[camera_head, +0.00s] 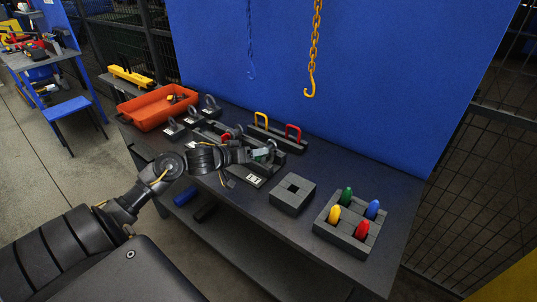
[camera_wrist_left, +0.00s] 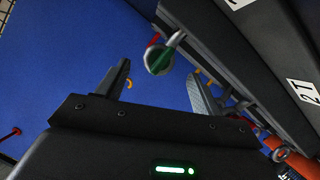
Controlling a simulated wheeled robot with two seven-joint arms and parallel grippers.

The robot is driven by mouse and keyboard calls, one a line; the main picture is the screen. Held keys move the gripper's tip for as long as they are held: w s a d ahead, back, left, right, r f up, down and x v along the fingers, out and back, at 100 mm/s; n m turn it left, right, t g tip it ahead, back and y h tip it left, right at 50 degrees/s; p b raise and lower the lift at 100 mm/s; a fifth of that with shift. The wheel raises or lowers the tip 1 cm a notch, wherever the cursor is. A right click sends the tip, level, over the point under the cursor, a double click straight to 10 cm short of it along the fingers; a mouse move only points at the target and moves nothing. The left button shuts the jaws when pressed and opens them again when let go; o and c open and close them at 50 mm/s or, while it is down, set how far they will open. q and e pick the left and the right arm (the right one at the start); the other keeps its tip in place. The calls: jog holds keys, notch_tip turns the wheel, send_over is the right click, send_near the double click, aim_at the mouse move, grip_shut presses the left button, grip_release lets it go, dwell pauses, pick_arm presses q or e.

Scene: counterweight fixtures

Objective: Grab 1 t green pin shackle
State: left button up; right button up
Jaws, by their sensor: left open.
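The green pin shackle (camera_wrist_left: 160,56), a grey bow with a green pin, shows in the left wrist view, just beyond the fingertips and roughly between them. In the head view it is mostly hidden by my left gripper (camera_head: 262,154). The gripper is over a dark block with a white 1T label (camera_head: 254,178). In the left wrist view my left gripper (camera_wrist_left: 158,72) is open, with nothing held between its fingers. I cannot tell whether a finger touches the shackle. My right gripper is not in view.
An orange tray (camera_head: 157,113) stands at the back left of the dark table. Other weights with shackles and yellow and red handles stand around the gripper. A square block with a hole (camera_head: 292,195) and a grey holder (camera_head: 344,240) with coloured pieces stand right. A yellow chain hook (camera_head: 310,88) hangs behind.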

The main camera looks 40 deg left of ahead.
aim_at(268, 155)
pick_arm(q)
jog(key=shift+p+x, duration=0.4)
jog(key=shift+x, duration=2.15)
jog(key=shift+w+r, duration=0.1)
jog(key=shift+r, duration=0.2)
jog(key=c, duration=1.3)
